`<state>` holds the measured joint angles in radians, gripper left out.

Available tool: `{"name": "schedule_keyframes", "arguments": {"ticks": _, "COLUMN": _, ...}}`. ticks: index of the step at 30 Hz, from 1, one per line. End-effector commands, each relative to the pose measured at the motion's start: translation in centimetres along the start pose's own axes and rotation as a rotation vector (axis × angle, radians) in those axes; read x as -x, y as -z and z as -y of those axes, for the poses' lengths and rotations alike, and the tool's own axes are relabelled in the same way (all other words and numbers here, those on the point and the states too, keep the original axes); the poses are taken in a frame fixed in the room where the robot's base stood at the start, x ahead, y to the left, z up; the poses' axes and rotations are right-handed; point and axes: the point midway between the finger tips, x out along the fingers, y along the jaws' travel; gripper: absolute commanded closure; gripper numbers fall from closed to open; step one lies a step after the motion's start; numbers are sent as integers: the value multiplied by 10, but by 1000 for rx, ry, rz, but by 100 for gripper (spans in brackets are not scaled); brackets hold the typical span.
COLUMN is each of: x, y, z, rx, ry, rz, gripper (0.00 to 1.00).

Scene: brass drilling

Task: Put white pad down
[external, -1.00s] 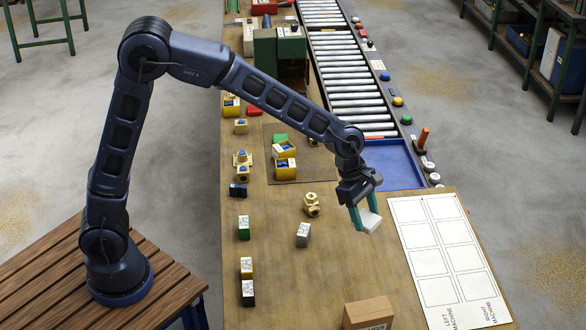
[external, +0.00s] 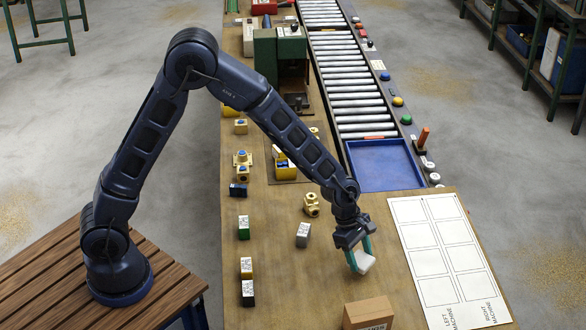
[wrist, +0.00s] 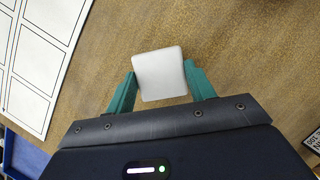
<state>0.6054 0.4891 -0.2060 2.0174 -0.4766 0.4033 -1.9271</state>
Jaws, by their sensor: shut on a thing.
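The white pad (external: 363,262) is a small pale block held between the green fingers of my gripper (external: 359,262). In the wrist view the pad (wrist: 160,74) sits between the two fingers of my gripper (wrist: 161,84), both closed on its sides. The pad is at or a little above the brown bench top (external: 330,277); I cannot tell whether it touches. It is left of the white sheet with printed boxes (external: 432,261), on bare wood. The boxes on the sheet look empty.
A cardboard box (external: 368,312) stands close in front of the gripper. A grey-white block (external: 303,235) and a brass fitting (external: 311,205) are to the left. A blue tray (external: 384,164) lies behind. Bare bench surrounds the pad.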

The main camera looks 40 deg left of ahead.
Motion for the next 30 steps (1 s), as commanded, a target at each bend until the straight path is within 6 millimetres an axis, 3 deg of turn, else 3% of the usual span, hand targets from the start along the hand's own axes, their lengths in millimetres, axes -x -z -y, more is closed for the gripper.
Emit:
{"name": "schedule_keyframes", "arguments": {"ticks": 6, "x": -26, "y": 12, "z": 0, "rx": 1, "ry": 3, "rz": -2, "gripper": 69}}
{"name": "schedule_keyframes", "arguments": {"ticks": 18, "x": -29, "y": 13, "z": 0, "rx": 0, "ry": 1, "rz": -1, "gripper": 69}}
{"name": "schedule_keyframes", "arguments": {"ticks": 19, "x": -29, "y": 12, "z": 0, "rx": 0, "ry": 1, "rz": -1, "gripper": 40}}
{"name": "schedule_keyframes", "arguments": {"ticks": 21, "x": -29, "y": 12, "z": 0, "rx": 0, "ry": 1, "rz": -1, "gripper": 27}}
{"name": "schedule_keyframes", "arguments": {"ticks": 30, "x": -28, "y": 12, "z": 0, "rx": 0, "ry": 1, "rz": -1, "gripper": 24}}
